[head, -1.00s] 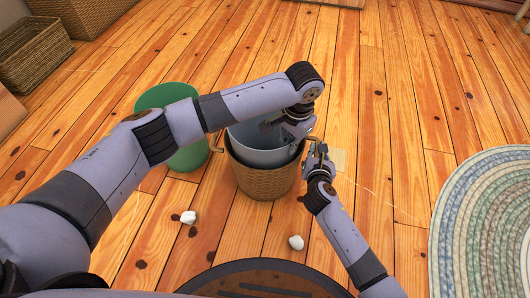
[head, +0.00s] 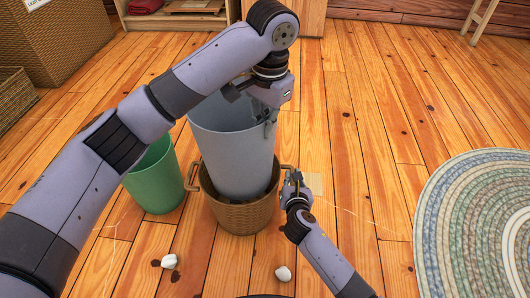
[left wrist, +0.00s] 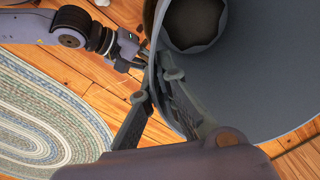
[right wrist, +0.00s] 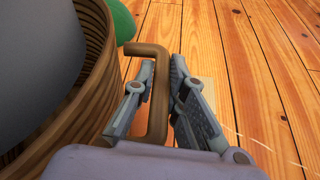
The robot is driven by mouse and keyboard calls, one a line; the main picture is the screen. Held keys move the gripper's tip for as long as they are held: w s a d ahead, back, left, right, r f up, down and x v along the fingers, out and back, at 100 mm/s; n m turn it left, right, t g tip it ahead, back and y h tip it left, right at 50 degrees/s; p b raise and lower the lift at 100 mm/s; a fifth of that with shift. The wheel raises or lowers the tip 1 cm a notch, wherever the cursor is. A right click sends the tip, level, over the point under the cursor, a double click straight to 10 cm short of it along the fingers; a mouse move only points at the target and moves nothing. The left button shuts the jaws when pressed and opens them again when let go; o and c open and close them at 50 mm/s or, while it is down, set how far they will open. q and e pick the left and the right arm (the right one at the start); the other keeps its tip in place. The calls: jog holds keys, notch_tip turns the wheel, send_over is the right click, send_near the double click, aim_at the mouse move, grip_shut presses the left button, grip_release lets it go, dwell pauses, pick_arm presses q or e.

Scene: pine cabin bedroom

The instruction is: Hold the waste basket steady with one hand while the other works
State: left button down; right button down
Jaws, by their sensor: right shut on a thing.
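The waste basket (head: 238,217) is brown wicker with side handles and stands on the floor. A tall grey liner (head: 232,150) rises well above its rim, its lower end still inside the basket. My left gripper (head: 268,118) is shut on the liner's rim; in the left wrist view one finger is inside the liner (left wrist: 270,75) and one outside. My right gripper (head: 290,180) is low at the basket's right side, shut on its brown handle (right wrist: 158,100), which shows between the fingers in the right wrist view. The liner's bottom is hidden in the head view.
A green bin (head: 156,180) stands close left of the basket. White crumpled pieces (head: 169,261) and (head: 283,273) lie in front on the plank floor. A braided rug (head: 480,225) is at right. Wicker boxes (head: 65,40) stand at back left. The floor right of the basket is mostly clear.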

pick_arm(q)
notch_tip(320, 180, up, 10)
jog(key=shift+f, duration=0.1)
pick_arm(e)
jog(key=c, duration=1.5)
grip_release()
jog(key=shift+c, duration=0.2)
